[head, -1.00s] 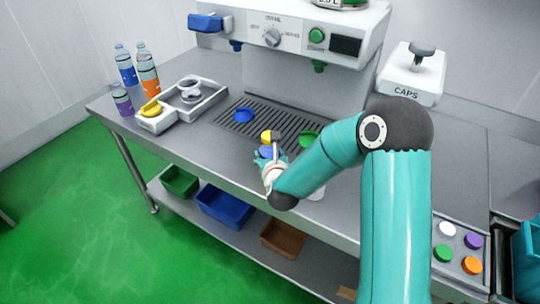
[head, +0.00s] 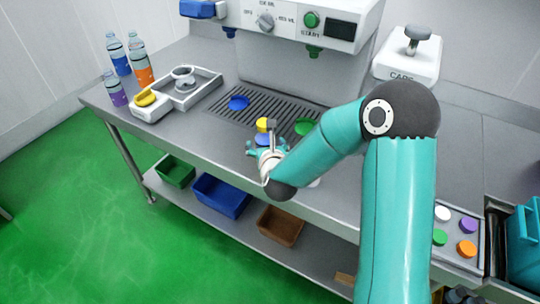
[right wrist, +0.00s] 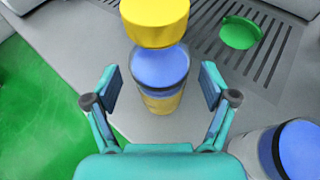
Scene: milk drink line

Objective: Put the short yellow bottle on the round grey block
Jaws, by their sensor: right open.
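The short yellow bottle (head: 263,125) stands upright near the counter's front edge, with a yellow top, a blue middle and a dark band. In the right wrist view its yellow top (right wrist: 155,22) is nearest the camera, and its lower body (right wrist: 162,103) shows yellow. My right gripper (head: 265,149) is open, one finger on each side of the bottle; gaps show at both sides in the right wrist view (right wrist: 160,90). A round grey thing (right wrist: 262,152) with a blue top stands at lower right there; I cannot tell whether it is the round grey block. My left gripper is out of view.
A slatted drain grate (head: 275,111) with blue (head: 239,103) and green (head: 305,127) discs lies behind the bottle, below the dispenser (head: 285,22). A tray (head: 207,88) and several bottles stand at left. A cap tray (head: 455,228) is at right. My right arm hides some counter.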

